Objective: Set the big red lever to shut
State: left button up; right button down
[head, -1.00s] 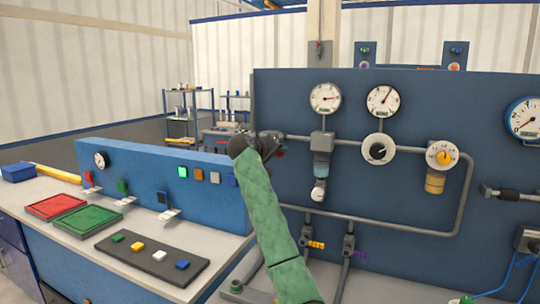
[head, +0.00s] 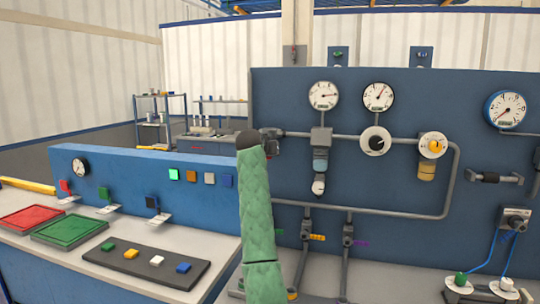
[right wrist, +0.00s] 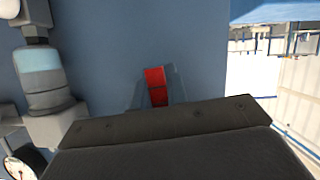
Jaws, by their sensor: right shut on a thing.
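The red lever (right wrist: 155,84) shows in the right wrist view as a short red bar against the blue panel, just past the dark edge of my right gripper's body. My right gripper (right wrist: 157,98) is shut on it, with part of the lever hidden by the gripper. In the head view, my right gripper (head: 271,142) is at the left end of the upper grey pipe, close to the panel's left edge. My left gripper is not in view.
The blue panel (head: 400,190) carries gauges (head: 323,96), a white dial (head: 375,141), a yellow-centred dial (head: 433,145) and grey pipes (head: 350,210). On the left, a bench holds a red tray (head: 32,217), a green tray (head: 70,227) and a dark strip (head: 145,262) with coloured blocks.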

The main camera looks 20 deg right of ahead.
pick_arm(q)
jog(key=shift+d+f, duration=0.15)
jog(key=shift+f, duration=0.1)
pick_arm(e)
jog(key=shift+w+a+f+m+y, duration=0.3)
jog(key=shift+a+m+y, duration=0.1)
jog(key=shift+a+m, duration=0.1)
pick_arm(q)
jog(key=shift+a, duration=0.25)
pick_arm(e)
jog(key=c, duration=1.4)
grip_release()
jog(key=shift+r, duration=0.1)
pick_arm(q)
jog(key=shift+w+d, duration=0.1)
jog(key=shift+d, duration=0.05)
pick_arm(e)
jog(key=shift+r, duration=0.1)
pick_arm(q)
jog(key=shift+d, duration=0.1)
